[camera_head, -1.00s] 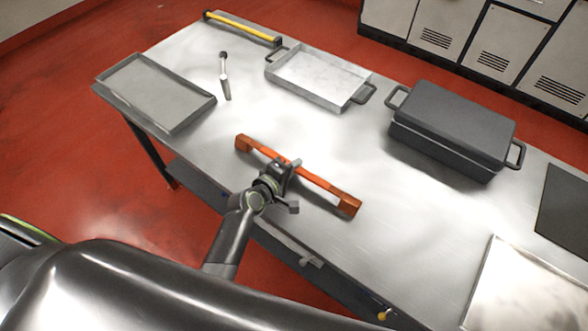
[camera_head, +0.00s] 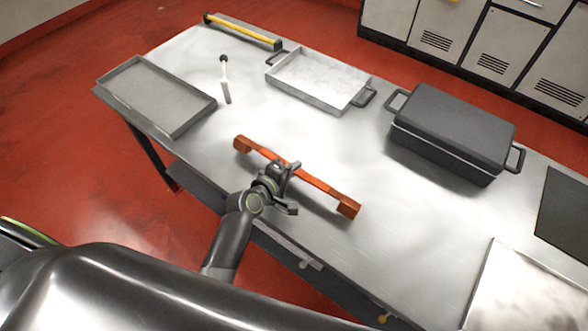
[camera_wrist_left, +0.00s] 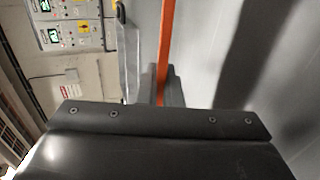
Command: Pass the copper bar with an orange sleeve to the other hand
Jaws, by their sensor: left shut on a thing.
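The copper bar with an orange sleeve (camera_head: 319,184) is a long bar with copper-brown block ends, slanting from upper left to lower right near the front edge of the table. My left gripper (camera_head: 285,170) is shut on the bar near its middle. The bar seems held above the tabletop, though the gap is hard to judge. In the left wrist view the orange sleeve (camera_wrist_left: 166,45) runs upright between the jaws, which are mostly hidden behind the dark gripper body. My right gripper does not show in either view.
A grey tray (camera_head: 205,103) sits at the left end of the steel table (camera_head: 372,235). A white pan (camera_head: 318,81), a small tool (camera_head: 225,80) and a yellow-handled bar (camera_head: 243,31) lie at the back. A dark lidded case (camera_head: 458,122) stands right. The table's middle is clear.

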